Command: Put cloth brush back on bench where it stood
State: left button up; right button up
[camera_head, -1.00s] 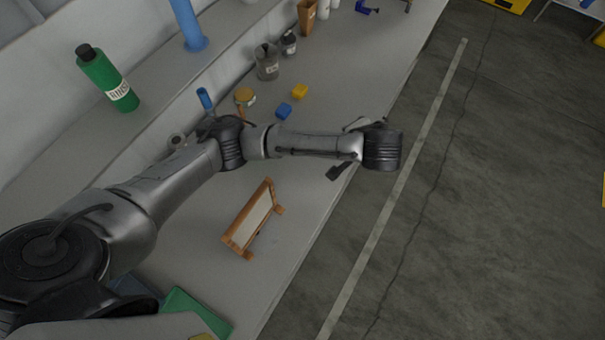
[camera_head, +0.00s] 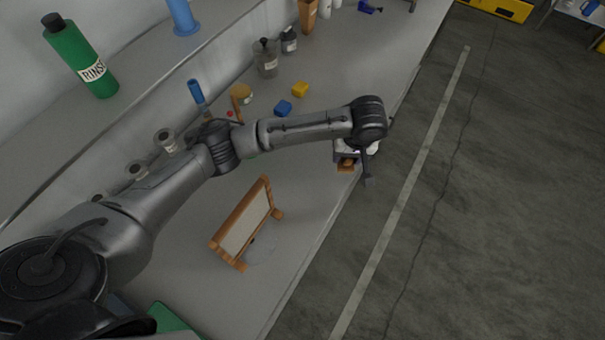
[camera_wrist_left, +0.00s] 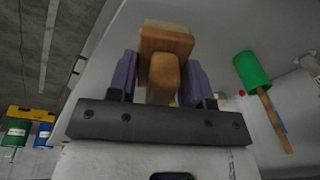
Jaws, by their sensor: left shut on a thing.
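The cloth brush (camera_wrist_left: 165,42), a light brown wooden piece with a rounded handle end, is between the purple fingers of my left gripper (camera_wrist_left: 158,80) in the left wrist view. The gripper is shut on it. In the head view my left gripper (camera_head: 347,158) is near the front edge of the grey bench (camera_head: 305,205), and a small brown part of the brush (camera_head: 346,166) shows below it. I cannot tell whether the brush touches the bench. My right gripper is not in view.
A wooden framed stand (camera_head: 242,225) is on the near bench. A blue block (camera_head: 283,107) and a yellow block (camera_head: 300,89) lie beyond the arm.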

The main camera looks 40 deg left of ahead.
pick_arm(q)
jog(key=f+n+b, duration=0.1)
jog(key=a+f+n+b, duration=0.1)
jog(key=shift+s+f+h, duration=0.2)
jog(key=shift+f+h, duration=0.2)
jog(key=shift+a+f+n, duration=0.2)
jog(key=shift+a+n, duration=0.05)
jog(key=shift+n, duration=0.15)
jog(key=s+a+f, duration=0.1)
jog(key=a+f, duration=0.1)
jog(key=a, duration=0.1)
jog(key=a+f+b, duration=0.1)
jog(key=a+f, duration=0.1)
jog(key=a, duration=0.2)
jog(key=s+a+f, duration=0.1)
jog(key=a+f, duration=0.1)
jog(key=a, duration=0.1)
jog(key=shift+s+a+f, duration=0.25)
jog(key=shift+s+a, duration=0.1)
jog(key=shift+a, duration=0.05)
jog(key=shift+f+b, duration=0.55)
jog(key=shift+f, duration=1.5)
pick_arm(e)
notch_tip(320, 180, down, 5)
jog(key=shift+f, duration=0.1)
pick_arm(q)
jog(key=o, duration=1.2)
jog(key=shift+r, duration=0.1)
